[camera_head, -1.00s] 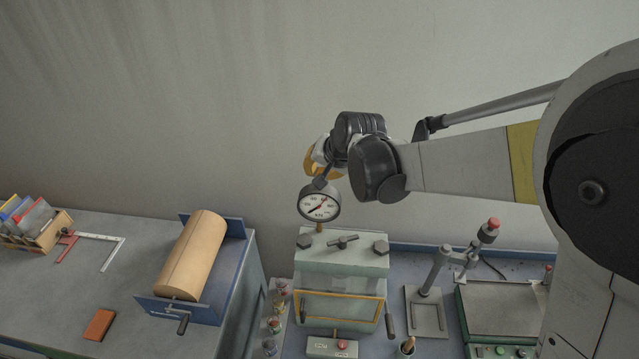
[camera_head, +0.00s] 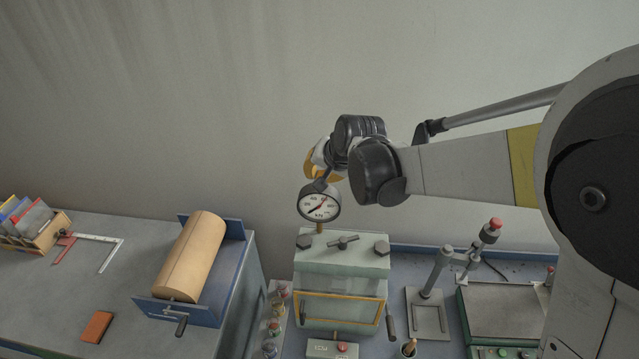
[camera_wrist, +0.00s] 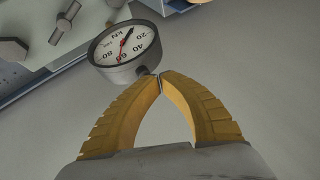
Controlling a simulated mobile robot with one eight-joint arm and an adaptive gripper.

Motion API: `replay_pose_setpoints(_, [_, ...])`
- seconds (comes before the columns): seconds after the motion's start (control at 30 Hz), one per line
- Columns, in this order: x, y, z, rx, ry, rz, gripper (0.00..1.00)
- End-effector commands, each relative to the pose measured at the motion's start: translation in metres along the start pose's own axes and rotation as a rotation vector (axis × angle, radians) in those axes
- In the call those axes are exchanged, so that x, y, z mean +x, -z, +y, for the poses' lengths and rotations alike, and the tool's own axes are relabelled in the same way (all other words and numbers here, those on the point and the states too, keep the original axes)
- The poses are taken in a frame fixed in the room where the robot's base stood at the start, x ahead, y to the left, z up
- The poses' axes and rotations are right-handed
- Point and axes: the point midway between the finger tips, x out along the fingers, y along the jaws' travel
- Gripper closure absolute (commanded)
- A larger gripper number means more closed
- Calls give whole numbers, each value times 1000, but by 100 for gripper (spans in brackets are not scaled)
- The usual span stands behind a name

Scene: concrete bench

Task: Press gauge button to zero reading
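The gauge (camera_head: 319,204) is a round white dial in a dark case, standing on a brass stem above the pale green press (camera_head: 343,253). The gauge also shows in the wrist view (camera_wrist: 125,44), with a black and a red hand on its face. My gripper (camera_wrist: 159,76) has yellow fingers whose tips meet, with nothing seen between them. The tips are at the gauge's rim; whether they touch cannot be told. In the head view, my wrist partly hides the gripper just above the gauge. The gauge button cannot be made out clearly at the fingertips.
Wall space above is clear.

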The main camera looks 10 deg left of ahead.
Motion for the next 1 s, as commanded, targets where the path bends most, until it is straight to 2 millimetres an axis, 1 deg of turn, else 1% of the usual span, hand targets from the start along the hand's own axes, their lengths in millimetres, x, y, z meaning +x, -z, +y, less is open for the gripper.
replay_pose_setpoints(0.33, [4,-2,2,0,0,0,100])
replay_pose_setpoints(0.63, [3,-2,2,0,0,0,100])
replay_pose_setpoints(1.0, [-10,5,-6,0,0,0,100])
